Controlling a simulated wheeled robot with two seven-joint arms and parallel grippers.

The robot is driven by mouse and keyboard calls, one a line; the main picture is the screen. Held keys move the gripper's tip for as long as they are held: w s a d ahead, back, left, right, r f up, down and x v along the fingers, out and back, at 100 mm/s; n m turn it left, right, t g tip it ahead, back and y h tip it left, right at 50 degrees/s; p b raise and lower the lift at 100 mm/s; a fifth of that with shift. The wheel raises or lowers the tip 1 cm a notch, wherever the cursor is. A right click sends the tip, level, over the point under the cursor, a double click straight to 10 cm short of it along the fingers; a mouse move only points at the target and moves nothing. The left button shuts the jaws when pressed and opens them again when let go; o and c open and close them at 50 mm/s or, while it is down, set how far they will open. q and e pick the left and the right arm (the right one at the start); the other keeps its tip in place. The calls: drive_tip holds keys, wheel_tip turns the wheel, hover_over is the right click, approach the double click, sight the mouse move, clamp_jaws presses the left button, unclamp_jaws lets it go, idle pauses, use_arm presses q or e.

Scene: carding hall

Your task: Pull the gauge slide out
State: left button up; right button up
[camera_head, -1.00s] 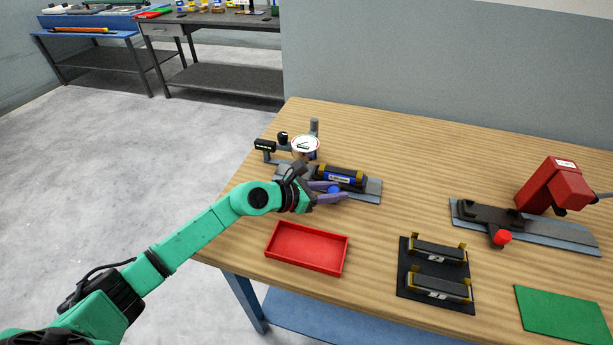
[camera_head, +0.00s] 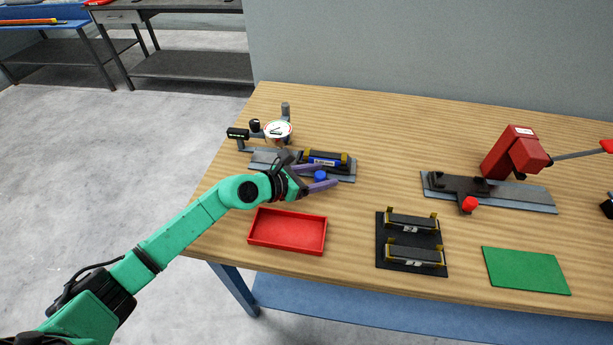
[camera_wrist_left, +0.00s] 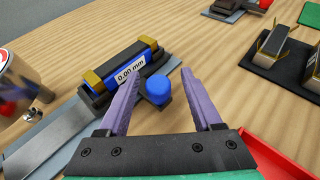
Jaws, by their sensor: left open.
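The gauge stands at the back left of the wooden table, with a round dial (camera_head: 278,131) and a grey base plate (camera_head: 262,160). Its slide (camera_head: 325,158) is a dark block with yellow ends and a blue front, and it sits on the plate. In the left wrist view the slide (camera_wrist_left: 122,68) carries a label reading 0.00 mm. A blue knob (camera_wrist_left: 158,89) sticks out from its front. My left gripper (camera_head: 328,177) is open, its purple fingers on either side of the knob with gaps visible. My right gripper is not in view.
A red tray (camera_head: 288,248) lies in front of the gauge. A black rack (camera_head: 384,252) holds two similar blocks. A red lever device (camera_head: 515,155) stands on a plate at the right, with a green mat (camera_head: 525,270) in front of it.

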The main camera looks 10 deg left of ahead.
use_arm(q)
drive_tip(key=b+v, duration=0.1)
drive_tip(key=v, duration=0.3)
drive_tip(key=b+v, duration=0.1)
drive_tip(key=v, duration=0.3)
drive_tip(key=b+v, duration=0.2)
drive_tip(key=v, duration=0.2)
drive_tip(key=shift+s+a+f, duration=0.25)
drive_tip(key=shift+s+a, duration=0.05)
drive_tip(key=shift+s, duration=0.1)
drive_tip(key=shift+s+a+r, duration=0.2)
drive_tip(key=shift+r, duration=0.1)
drive_tip(key=shift+s+r, duration=0.1)
drive_tip(key=shift+r, duration=0.25)
